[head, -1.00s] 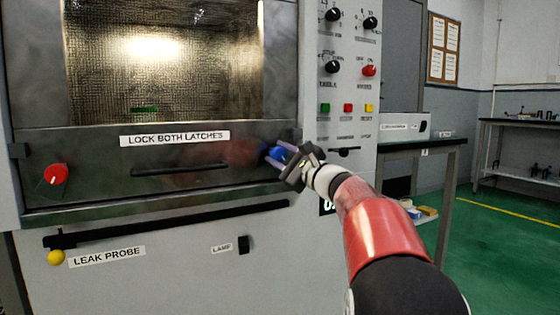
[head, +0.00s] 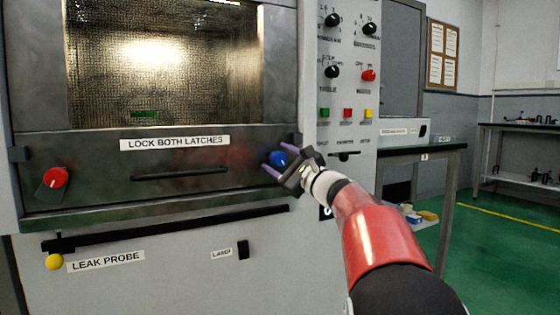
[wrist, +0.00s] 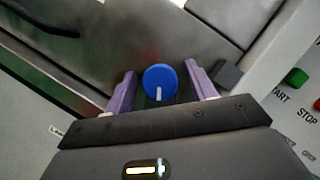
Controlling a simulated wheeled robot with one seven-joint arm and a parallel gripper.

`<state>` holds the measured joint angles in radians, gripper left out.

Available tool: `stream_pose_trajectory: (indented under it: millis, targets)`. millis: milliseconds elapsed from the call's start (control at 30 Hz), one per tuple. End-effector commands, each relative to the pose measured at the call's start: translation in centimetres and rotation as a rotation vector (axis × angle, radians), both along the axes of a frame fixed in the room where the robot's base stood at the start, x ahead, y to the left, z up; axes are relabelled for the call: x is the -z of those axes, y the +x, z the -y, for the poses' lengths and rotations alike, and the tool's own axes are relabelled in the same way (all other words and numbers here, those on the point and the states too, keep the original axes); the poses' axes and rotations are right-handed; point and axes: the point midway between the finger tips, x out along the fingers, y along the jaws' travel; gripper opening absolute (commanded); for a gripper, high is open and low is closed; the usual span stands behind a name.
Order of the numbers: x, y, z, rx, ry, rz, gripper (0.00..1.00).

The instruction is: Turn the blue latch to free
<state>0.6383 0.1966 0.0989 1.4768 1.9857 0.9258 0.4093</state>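The blue latch (head: 277,158) is a round knob at the right end of the lower door panel. In the wrist view the blue latch (wrist: 160,80) shows a white pointer line running toward my gripper. My gripper (head: 280,160) is open, with its purple fingers on either side of the latch. In the wrist view my gripper (wrist: 160,90) shows a gap between each finger and the knob. The gripper is tilted relative to the panel. How deep the fingertips reach beside the knob is hard to tell.
A red latch (head: 55,178) sits at the panel's left end, with a dark door handle (head: 180,173) between. The label (head: 175,142) reads "LOCK BOTH LATCHES". A control panel (head: 347,90) with knobs and buttons stands to the right. A yellow-ended leak probe (head: 54,261) hangs below.

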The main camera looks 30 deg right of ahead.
Motion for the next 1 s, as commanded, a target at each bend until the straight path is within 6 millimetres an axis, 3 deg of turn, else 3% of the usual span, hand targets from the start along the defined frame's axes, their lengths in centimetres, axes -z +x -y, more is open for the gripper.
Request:
stream_pose_trajectory:
  millis: [267, 700, 1000]
  targets:
    - [0.2, -0.9, 0.3, 0.002, -0.001, 0.0, 0.56]
    - [2.0, -6.7, 2.2, 0.001, 0.0, 0.0, 0.56]
    - [2.1, -7.2, 2.3, 0.0, 0.0, 0.0, 0.56]
